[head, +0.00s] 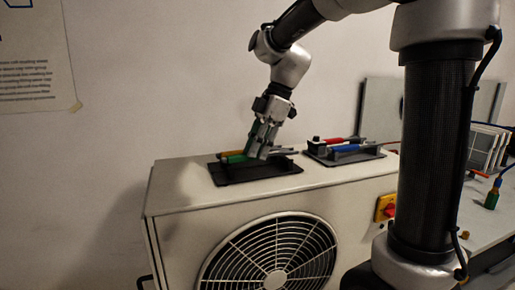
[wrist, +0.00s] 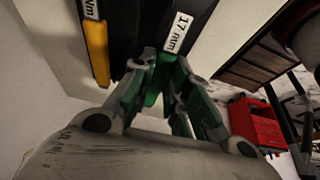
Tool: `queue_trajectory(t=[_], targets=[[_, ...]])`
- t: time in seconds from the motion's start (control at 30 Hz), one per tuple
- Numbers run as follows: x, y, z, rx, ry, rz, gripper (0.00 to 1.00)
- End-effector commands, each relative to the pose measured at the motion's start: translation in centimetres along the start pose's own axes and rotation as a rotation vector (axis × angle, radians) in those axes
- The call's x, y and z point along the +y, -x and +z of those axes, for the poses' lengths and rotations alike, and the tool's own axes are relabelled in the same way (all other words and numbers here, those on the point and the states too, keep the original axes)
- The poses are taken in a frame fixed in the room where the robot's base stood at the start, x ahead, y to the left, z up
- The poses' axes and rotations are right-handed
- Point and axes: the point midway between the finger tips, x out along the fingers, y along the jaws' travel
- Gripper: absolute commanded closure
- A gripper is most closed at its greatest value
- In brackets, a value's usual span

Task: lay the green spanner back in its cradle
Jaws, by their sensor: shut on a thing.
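In the head view my gripper (head: 260,153) points down over a dark tray (head: 232,179) on top of a cream fan unit. The green spanner (head: 236,159) shows its green handle beside the fingers, low over the tray. In the wrist view the fingers (wrist: 160,65) are closed around the green spanner's handle (wrist: 150,97). A white label reading "17 mm" lies just beyond the fingertips. The fingers hide part of the spanner. I cannot tell whether it touches the tray or its cradle.
A yellow-handled tool (head: 229,152) lies beside the green one; it also shows in the wrist view (wrist: 96,52). A second tray (head: 345,160) with red-handled (head: 333,140) and blue-handled (head: 345,149) tools stands to the right. A red switch (head: 389,210) is on the unit's front.

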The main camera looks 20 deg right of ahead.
Motion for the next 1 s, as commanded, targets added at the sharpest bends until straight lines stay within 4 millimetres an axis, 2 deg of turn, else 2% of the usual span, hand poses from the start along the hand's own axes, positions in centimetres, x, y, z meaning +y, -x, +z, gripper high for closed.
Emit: queue_trajectory(t=[1.0], targets=[[0.0, -1.4, 0.6, 0.0, 0.0, 0.0, 1.0]])
